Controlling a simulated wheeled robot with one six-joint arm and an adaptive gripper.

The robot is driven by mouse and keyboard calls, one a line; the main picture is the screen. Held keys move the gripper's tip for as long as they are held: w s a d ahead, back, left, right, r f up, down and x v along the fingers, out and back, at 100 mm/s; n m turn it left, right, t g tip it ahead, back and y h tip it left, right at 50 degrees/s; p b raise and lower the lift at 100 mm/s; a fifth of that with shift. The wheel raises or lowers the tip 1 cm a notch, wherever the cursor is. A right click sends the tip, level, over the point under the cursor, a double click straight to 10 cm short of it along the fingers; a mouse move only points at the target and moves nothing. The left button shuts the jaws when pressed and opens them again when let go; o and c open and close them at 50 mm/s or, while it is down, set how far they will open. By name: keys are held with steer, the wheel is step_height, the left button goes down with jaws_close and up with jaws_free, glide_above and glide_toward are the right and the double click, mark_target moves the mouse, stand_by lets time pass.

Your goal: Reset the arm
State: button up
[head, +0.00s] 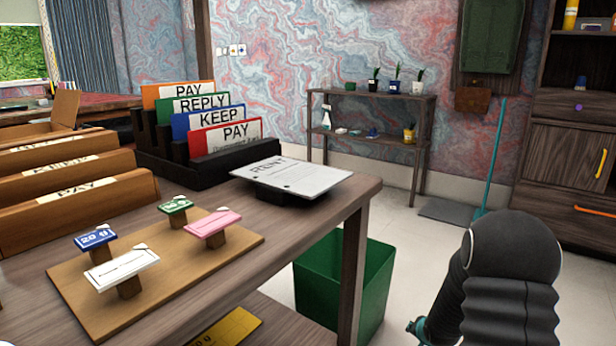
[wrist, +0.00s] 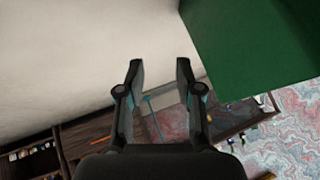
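My arm shows at the lower right of the head view, to the right of the desk and in front of the floor; the fingers of my gripper cannot be made out there. In the wrist view my gripper (wrist: 158,75) has its two dark fingers apart, with nothing between them. A green bin (wrist: 262,45) fills the upper right of the wrist view, beyond the fingertips and apart from them. The same green bin (head: 375,285) stands on the floor beside the desk in the head view.
The wooden desk (head: 355,195) holds a black file rack (head: 185,165) with coloured folders, a paper (head: 295,176) on a stand, and a board (head: 75,290) with several small signs. A shelf (head: 375,93) stands at the back wall, a cabinet (head: 560,150) at right.

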steer(key=s+a+r+n+p, duration=0.2)
steer(key=s+a+r, duration=0.3)
steer(key=s+r, duration=0.6)
steer(key=s+a+r+n+g+p, duration=0.1)
steer(key=s+a+r+n+p, duration=0.2)
steer(key=s+r, duration=0.9)
steer(key=s+a+r+n+g+y+p, duration=0.1)
steer(key=s+a+r+n+p, duration=0.1)
steer(key=s+a+r, duration=0.5)
steer(key=s+r+p, duration=0.1)
steer(key=s+r, duration=0.4)
steer(key=r, duration=0.2)
steer(key=shift+a+r+n+p, duration=0.2)
steer(key=shift+r+n+p, duration=0.1)
steer(key=shift+n, duration=0.1)
